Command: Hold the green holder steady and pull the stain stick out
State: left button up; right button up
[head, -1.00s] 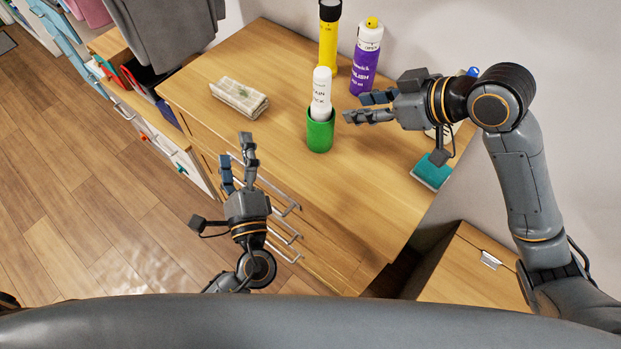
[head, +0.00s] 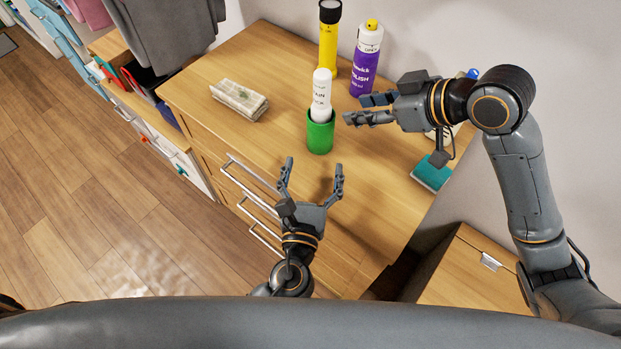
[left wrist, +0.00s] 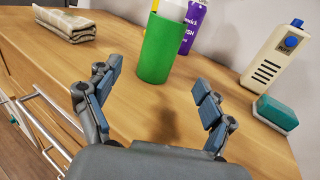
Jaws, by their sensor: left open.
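The green holder (head: 320,137) stands upright on the wooden dresser top, and the white stain stick (head: 321,95) stands in it with its upper part showing. In the left wrist view the green holder (left wrist: 160,50) is ahead, beyond and between the fingertips. My left gripper (head: 313,163) is open and empty, short of the holder on its near side, pointing at it; its spread fingers also show in the left wrist view (left wrist: 158,80). My right gripper (head: 352,108) is just right of the holder, pointing left, apart from it. Its fingers seem parted, with nothing visible between them.
A yellow bottle (head: 329,40) and a purple polish can (head: 365,60) stand behind the holder. A folded cloth (head: 239,99) lies to the left. A teal sponge (head: 431,174) and a cream bottle (left wrist: 275,58) are to the right. Drawer handles (head: 250,187) stick out at the front.

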pick_arm(q)
jog(key=w, duration=0.3)
jog(key=w+d, duration=0.1)
jog(key=w, duration=0.6)
jog(key=shift+w+d, duration=0.15)
jog(key=shift+w, duration=0.25)
jog(key=shift+c, duration=0.2)
jog(key=c, duration=1.2)
pick_arm(e)
jog(key=o, duration=0.4)
jog(key=shift+a+r, duration=0.1)
jog(key=shift+a, duration=0.05)
jog(key=m+g+h, duration=0.2)
jog(key=m+h, duration=0.6)
jog(key=m, duration=0.2)
send_near(324, 74)
jog(key=x, duration=1.1)
